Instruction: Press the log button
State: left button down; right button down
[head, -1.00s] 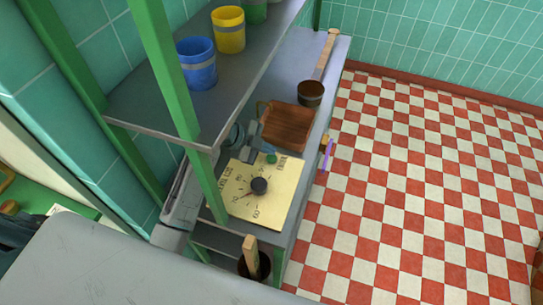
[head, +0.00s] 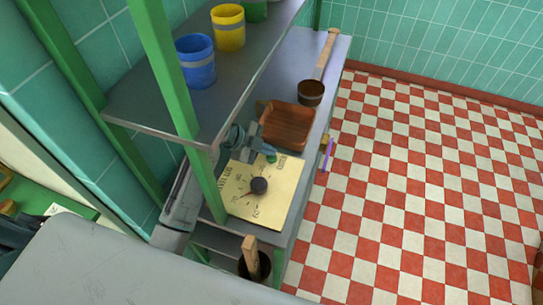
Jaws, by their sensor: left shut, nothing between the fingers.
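A yellow panel (head: 282,198) with a round black dial knob (head: 259,186) and dark lettering lies on the grey counter. A small green button (head: 271,159) sits near the panel's far edge; I take it to be the log button. My left gripper (head: 267,152) is shut and empty, reaching in from the left behind the shelf post. Its fingertips are right at the button and partly cover it; I cannot tell whether they touch it. My right gripper is out of view.
A brown wooden tray (head: 288,124) stands just beyond the gripper, with a dark copper pot (head: 311,93) behind it. A green shelf post (head: 207,184) stands close on the left. Blue (head: 196,61) and yellow (head: 228,28) buckets stand on the shelf above.

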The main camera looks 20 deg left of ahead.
aim_at(267, 157)
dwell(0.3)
pick_arm(q)
jog(key=shift+f+b, duration=0.4)
jog(key=shift+f, duration=0.15)
jog(key=shift+r, duration=0.1)
dwell(0.5)
jog(key=shift+r+p, duration=0.6)
jog(key=shift+r, duration=0.3)
jog(key=shift+r, duration=0.1)
notch_tip(267, 157, up, 5)
jog(key=p, duration=0.4)
dwell(0.6)
